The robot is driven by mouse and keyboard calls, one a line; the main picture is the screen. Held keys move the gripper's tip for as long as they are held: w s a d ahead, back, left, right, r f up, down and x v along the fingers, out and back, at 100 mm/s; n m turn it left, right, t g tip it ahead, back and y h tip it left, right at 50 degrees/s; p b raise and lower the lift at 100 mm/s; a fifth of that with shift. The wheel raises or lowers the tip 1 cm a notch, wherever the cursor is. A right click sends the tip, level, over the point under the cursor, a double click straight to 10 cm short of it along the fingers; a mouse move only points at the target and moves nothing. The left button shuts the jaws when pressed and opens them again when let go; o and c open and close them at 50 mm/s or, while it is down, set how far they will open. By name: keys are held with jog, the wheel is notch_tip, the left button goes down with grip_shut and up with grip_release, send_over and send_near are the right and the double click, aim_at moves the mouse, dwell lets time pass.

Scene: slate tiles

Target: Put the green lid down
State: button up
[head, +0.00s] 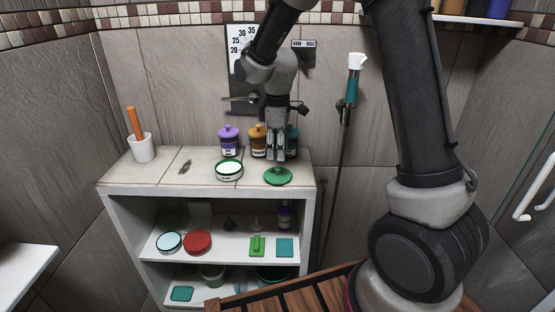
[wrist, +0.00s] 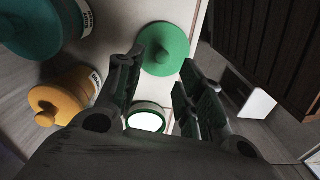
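The green lid (head: 277,177) lies flat, knob up, on the tiled top of the shelf unit, close to its front edge. The lid also shows in the wrist view (wrist: 166,47), just beyond my fingertips. My gripper (head: 276,158) points down above the lid. In the wrist view its fingers (wrist: 162,62) are apart with nothing held between them. A small gap seems to separate the fingertips from the lid's knob. An open jar with a green rim and pale inside (head: 229,170) stands left of the lid.
Purple (head: 229,141), orange (head: 258,140) and teal (head: 292,141) lidded jars stand behind, close to my gripper. A white cup with an orange handle (head: 142,147) stands at the left. Lower shelves hold a red round lid (head: 198,242) and other items. The top's left middle is mostly free.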

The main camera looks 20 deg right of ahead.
aim_at(278, 168)
notch_tip(278, 168, up, 6)
jog(key=s+d+r+m+t, duration=0.2)
jog(key=s+d+r+m, duration=0.4)
jog(key=s+d+r, duration=0.45)
jog(key=s+d+m+t, duration=0.1)
jog(key=s+d+m, duration=0.1)
jog(key=s, duration=0.6)
jog(key=s+d+f+m+t, duration=0.1)
jog(key=s+m, duration=0.3)
jog(key=s, duration=0.4)
jog(key=shift+d+m, duration=0.3)
jog(key=shift+d, duration=0.3)
jog(key=shift+r, duration=0.1)
jog(key=shift+r, duration=0.4)
